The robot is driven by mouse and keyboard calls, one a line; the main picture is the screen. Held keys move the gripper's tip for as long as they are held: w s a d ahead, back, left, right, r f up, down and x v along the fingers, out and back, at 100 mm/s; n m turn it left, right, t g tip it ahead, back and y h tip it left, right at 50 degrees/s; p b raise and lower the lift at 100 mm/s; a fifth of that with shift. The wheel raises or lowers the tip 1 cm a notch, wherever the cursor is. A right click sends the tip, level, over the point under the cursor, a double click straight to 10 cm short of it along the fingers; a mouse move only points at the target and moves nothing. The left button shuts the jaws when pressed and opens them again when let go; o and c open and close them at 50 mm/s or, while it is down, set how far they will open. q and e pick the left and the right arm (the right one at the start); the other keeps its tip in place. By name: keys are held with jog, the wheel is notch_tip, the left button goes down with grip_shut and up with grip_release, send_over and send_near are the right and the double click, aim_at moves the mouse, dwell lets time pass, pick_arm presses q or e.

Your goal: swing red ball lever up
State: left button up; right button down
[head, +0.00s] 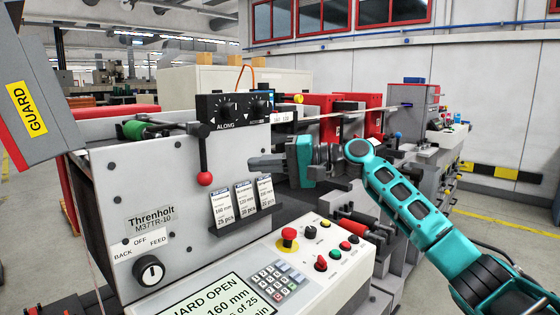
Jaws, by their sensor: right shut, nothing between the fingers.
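My left gripper is not in view.
Card holders (245,204) stick out from the panel below my right gripper. A black ALONG dial box (234,108) sits above. A grey guard (32,95) stands raised at the left. The keypad console (270,278) with a red mushroom button (289,234) juts out below.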

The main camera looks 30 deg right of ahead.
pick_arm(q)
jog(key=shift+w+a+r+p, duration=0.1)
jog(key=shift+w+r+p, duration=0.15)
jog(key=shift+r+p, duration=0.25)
pick_arm(e)
jog(key=w+a+f, duration=0.1)
jog(key=a, duration=0.5)
jog(key=shift+w+a, duration=0.2)
jog(key=shift+a, duration=0.05)
